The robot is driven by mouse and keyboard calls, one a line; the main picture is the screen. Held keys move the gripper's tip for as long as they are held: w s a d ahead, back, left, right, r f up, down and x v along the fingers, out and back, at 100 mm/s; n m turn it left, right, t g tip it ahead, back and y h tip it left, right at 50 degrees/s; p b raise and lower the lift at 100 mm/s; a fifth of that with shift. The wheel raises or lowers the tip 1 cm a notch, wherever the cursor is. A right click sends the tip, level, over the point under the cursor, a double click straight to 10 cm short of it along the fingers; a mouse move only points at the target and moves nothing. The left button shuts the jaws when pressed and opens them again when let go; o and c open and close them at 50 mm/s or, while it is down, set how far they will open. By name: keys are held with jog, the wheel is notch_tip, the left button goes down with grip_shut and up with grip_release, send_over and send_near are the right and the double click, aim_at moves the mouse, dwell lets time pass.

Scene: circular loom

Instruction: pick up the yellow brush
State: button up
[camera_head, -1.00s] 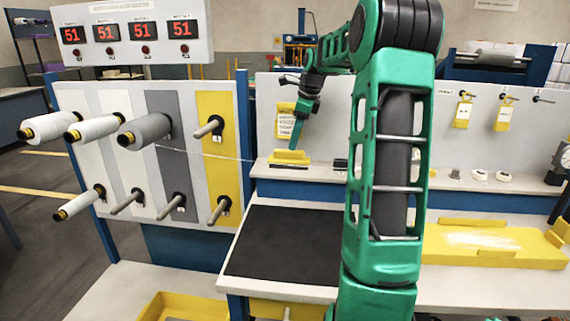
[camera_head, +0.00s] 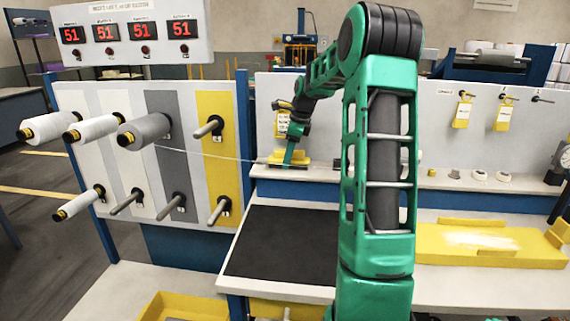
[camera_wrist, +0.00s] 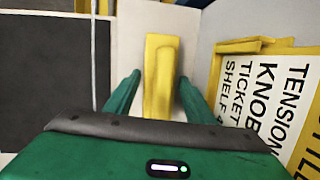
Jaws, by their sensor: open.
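The yellow brush (camera_head: 291,158) lies on the narrow shelf above the black mat, against the back panel. In the wrist view the brush (camera_wrist: 160,70) runs lengthwise between the two green fingers of my gripper (camera_wrist: 156,92). The fingers are open, one on each side of it, with a gap visible on both sides. In the head view my gripper (camera_head: 288,160) is down at the brush and covers part of it. I cannot tell how far down the fingers reach along its sides.
A yellow-edged ticket sign (camera_wrist: 260,95) stands close to the right of the brush. A pale thread (camera_head: 205,154) runs from a grey spool (camera_head: 145,131) toward the shelf. The black mat (camera_head: 282,244) is clear. A yellow tray (camera_head: 490,243) lies at right.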

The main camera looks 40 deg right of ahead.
jog(key=c, duration=0.9)
jog(key=shift+c, duration=0.3)
jog(key=shift+s+a+r, duration=0.1)
jog(key=shift+a+r, duration=0.05)
jog(key=shift+r, duration=0.3)
notch_tip(320, 180, up, 6)
jog(key=shift+s+a+r, duration=0.1)
jog(key=shift+s+a, duration=0.1)
jog(key=shift+a, duration=0.05)
jog(key=s+a, duration=1.2)
jog(key=a, duration=0.2)
jog(key=shift+s, duration=0.35)
jog(key=shift+a, duration=0.1)
